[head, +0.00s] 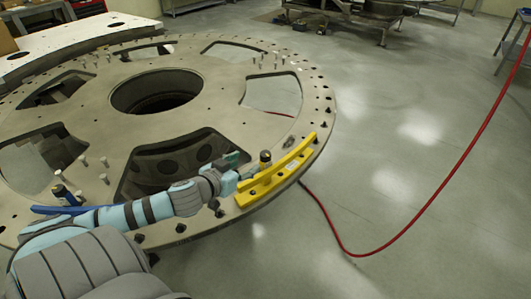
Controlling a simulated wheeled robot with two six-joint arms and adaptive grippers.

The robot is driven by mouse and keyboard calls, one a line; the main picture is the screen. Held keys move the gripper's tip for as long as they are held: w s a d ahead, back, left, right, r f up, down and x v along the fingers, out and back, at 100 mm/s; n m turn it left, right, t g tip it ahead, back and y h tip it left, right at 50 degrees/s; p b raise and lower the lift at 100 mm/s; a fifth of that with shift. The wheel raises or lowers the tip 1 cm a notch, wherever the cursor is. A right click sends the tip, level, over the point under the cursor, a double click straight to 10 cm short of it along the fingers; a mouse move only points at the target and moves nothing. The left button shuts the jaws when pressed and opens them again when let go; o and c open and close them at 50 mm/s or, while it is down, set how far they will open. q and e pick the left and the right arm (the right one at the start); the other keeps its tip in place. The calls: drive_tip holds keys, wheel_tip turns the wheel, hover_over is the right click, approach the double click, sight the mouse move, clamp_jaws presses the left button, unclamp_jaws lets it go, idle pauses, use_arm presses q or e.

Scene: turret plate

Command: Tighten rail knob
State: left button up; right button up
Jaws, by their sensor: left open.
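A curved yellow rail (290,167) lies on the right front rim of the large round turret plate (215,100). A knob (265,158) with a dark top stands at the rail's inner side. My left gripper (241,172), at the end of a grey and light-blue arm, is just left of the knob. It is open, with one teal finger pad showing. I see a gap between the knob and the jaws, but cannot tell how close they are in depth. My right gripper is not in view.
A blue rail (62,209) with a dark knob (62,190) lies at the plate's left front, partly behind my arm. Several bolts stand up from the plate, which has large openings. A red hose (438,212) crosses the open floor at right.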

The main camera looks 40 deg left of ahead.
sight(265, 154)
use_arm(q)
drive_tip(key=b+x, duration=0.1)
drive_tip(key=x, duration=0.1)
drive_tip(key=b+x, duration=0.1)
drive_tip(key=x, duration=0.1)
drive_tip(key=shift+f, duration=0.35)
drive_tip(key=b+x, duration=0.2)
drive_tip(key=x, duration=0.7)
drive_tip(key=shift+w+d, duration=0.15)
drive_tip(key=shift+w, duration=0.15)
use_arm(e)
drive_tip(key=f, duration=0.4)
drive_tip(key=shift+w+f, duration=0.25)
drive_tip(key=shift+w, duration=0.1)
use_arm(q)
drive_tip(key=shift+s+r, duration=0.1)
drive_tip(key=shift+c, duration=0.3)
